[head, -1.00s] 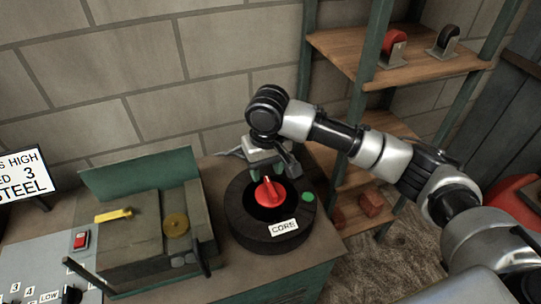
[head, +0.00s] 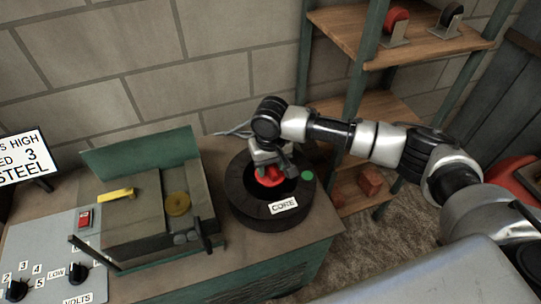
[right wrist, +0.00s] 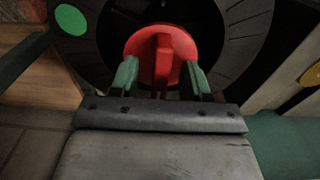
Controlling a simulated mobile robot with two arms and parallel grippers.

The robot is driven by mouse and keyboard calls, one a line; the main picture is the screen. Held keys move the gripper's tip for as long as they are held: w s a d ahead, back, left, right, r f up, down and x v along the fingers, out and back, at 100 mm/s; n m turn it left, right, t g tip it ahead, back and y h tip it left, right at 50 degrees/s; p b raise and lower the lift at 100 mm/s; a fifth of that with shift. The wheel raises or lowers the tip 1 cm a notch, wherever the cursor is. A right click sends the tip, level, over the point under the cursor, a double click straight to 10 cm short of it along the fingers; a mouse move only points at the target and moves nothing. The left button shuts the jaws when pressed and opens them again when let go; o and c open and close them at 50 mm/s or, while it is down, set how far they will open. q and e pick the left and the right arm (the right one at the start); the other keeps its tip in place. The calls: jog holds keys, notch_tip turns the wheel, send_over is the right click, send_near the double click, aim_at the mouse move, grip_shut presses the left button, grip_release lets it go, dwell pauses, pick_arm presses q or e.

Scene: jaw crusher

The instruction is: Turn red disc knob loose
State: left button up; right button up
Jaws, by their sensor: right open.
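The red disc knob (head: 268,178) sits in the middle of the black ring marked CORE (head: 250,212). In the right wrist view the knob (right wrist: 150,45) has a raised red bar across its face. My right gripper (head: 272,170) is over the knob and hides part of it in the head view. In the right wrist view its green-tipped fingers (right wrist: 160,80) are open, one on each side of the raised bar, with a gap to it. My left gripper is not in view.
A green dot (head: 307,176) is on the ring's right side. A machine with a green back plate (head: 140,150) stands left of the ring. A control panel (head: 45,250) is at lower left. Wooden shelves (head: 400,55) stand behind on the right.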

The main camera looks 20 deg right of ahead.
jog(key=shift+f, duration=0.1)
grip_shut()
jog(key=shift+p, duration=0.35)
dwell(0.7)
jog(key=shift+s+f, duration=0.1)
jog(key=shift+f, duration=0.05)
dwell(0.6)
